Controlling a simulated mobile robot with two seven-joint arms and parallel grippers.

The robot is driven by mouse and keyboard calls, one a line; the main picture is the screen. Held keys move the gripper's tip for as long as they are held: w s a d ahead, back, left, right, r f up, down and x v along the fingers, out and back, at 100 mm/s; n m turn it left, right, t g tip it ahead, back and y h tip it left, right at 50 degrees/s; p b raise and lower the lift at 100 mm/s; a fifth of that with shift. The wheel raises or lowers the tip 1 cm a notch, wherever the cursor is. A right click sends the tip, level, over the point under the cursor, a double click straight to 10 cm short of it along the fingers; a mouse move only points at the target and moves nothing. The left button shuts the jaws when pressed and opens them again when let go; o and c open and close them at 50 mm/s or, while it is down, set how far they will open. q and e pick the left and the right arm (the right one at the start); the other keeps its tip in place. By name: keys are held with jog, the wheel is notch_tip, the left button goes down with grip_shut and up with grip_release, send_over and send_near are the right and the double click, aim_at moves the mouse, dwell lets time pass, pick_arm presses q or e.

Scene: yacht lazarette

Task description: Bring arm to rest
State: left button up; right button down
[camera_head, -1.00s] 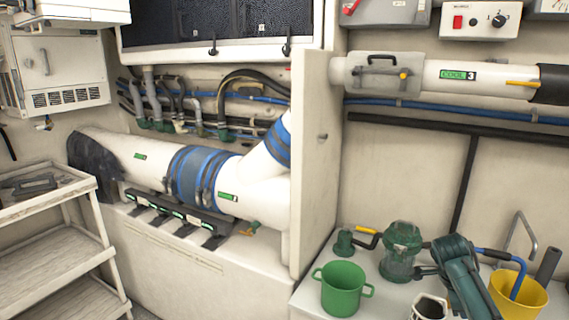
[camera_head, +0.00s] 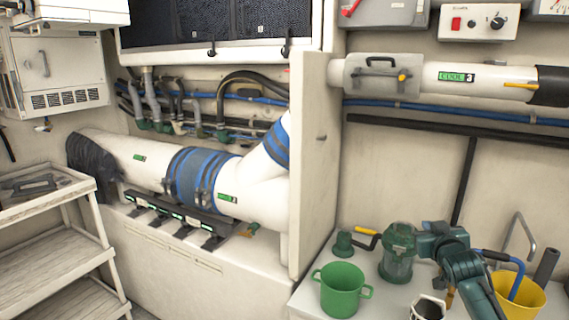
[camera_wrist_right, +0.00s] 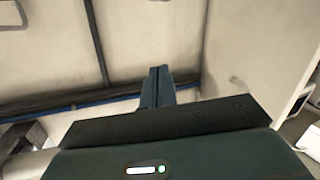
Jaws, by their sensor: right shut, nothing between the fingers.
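My right arm, dark teal, comes in at the lower right of the head view. Its gripper (camera_head: 426,243) is over the white counter (camera_head: 388,300), next to the clear green-topped strainer (camera_head: 398,255). In the right wrist view the two dark blue fingers (camera_wrist_right: 158,72) are pressed together with nothing between them. Pale wall panels show beyond the fingertips. My left gripper is in no view.
A green two-handled pot (camera_head: 341,290), a white mug (camera_head: 428,307) and a yellow bucket (camera_head: 517,293) with tools crowd around the arm. A cream partition (camera_head: 317,170) stands at the counter's left end. A shelf trolley (camera_head: 60,245) is at far left.

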jog(key=s+a+f+n+g+y, duration=0.1)
jog(key=s+a+f+n+y, duration=0.1)
jog(key=s+a+f, duration=0.55)
jog(key=s+a+f+n+g+y, duration=0.1)
jog(key=s+a+f+y, duration=0.1)
jog(key=s+a+f, duration=0.55)
jog(key=s+a+f+g, duration=0.1)
jog(key=s+a+f, duration=0.1)
jog(key=s, duration=0.6)
jog(key=s+a+f+g+y, duration=0.1)
jog(key=s+f, duration=0.3)
jog(key=s, duration=0.4)
jog(key=s+a+f+g+y, duration=0.1)
jog(key=s+a+f, duration=0.2)
jog(key=s, duration=0.5)
jog(key=shift+s+a+f+m, duration=0.15)
jog(key=shift+a+m, duration=0.15)
jog(key=shift+a, duration=0.3)
jog(key=shift+a, duration=0.15)
